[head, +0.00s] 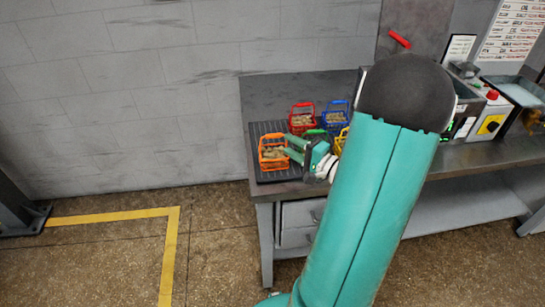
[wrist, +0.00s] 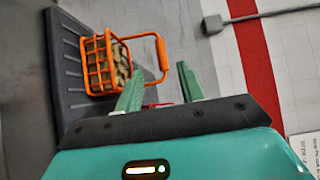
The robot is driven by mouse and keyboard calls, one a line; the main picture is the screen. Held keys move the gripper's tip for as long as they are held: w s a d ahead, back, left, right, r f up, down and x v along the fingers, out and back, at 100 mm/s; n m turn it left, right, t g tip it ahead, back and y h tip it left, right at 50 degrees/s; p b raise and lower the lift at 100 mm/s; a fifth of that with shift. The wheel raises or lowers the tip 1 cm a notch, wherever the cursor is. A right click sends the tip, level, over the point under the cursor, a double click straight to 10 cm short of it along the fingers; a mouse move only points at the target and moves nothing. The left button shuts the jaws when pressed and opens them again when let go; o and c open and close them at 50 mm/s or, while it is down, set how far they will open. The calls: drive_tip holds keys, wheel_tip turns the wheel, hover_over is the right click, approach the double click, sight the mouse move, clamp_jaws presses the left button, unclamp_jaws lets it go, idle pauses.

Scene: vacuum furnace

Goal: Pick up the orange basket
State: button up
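The orange basket (head: 273,154) stands on a dark ribbed mat (head: 262,128) at the left end of the workbench. It holds several small tan pieces. In the wrist view the orange basket (wrist: 98,68) is beyond the fingers, with its handle (wrist: 162,54) standing out to the right. My gripper (head: 290,148) is just right of the basket in the head view. Whether a finger touches the basket, I cannot tell.
A wall (head: 120,90) is behind. A control box with a red button (head: 492,95) is at right.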

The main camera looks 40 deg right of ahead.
hover_over(269, 149)
drive_tip(key=shift+d+r, duration=0.15)
drive_tip(key=shift+r, duration=0.05)
clamp_jaws()
idle(0.3)
idle(1.3)
